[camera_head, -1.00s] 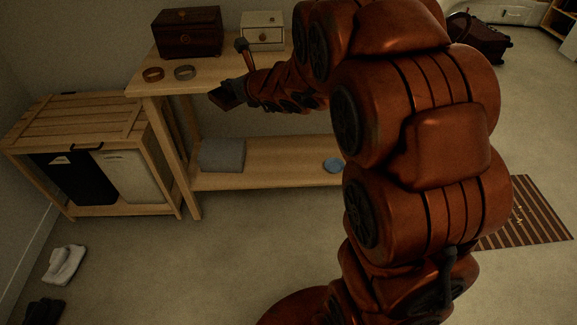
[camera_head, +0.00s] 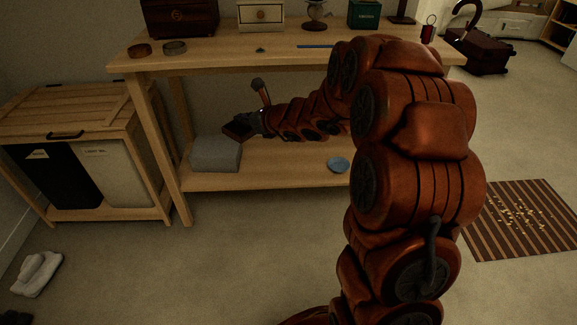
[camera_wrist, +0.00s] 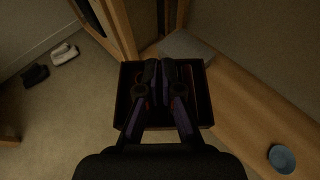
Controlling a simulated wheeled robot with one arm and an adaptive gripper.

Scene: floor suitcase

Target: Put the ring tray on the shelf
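The ring tray (camera_wrist: 203,98) is a dark, open box with narrow compartments, seen under my fingers in the wrist view. In the head view it is a small dark shape (camera_head: 236,131) at the end of my arm. My gripper (camera_wrist: 163,75) looks shut on the middle part of the tray, and its fingertips are partly hidden against the dark inside. The wooden lower shelf (camera_head: 270,176) is under the table; the tray is held above its left part, close to the grey folded block there. I cannot tell the exact gap.
The grey block (camera_head: 215,154) lies at the shelf's left end and a blue dish (camera_head: 338,164) farther right, with bare shelf between. The tabletop (camera_head: 210,58) above holds boxes and rings. A table leg (camera_head: 168,150) stands at left, beside a wooden hamper (camera_head: 75,120).

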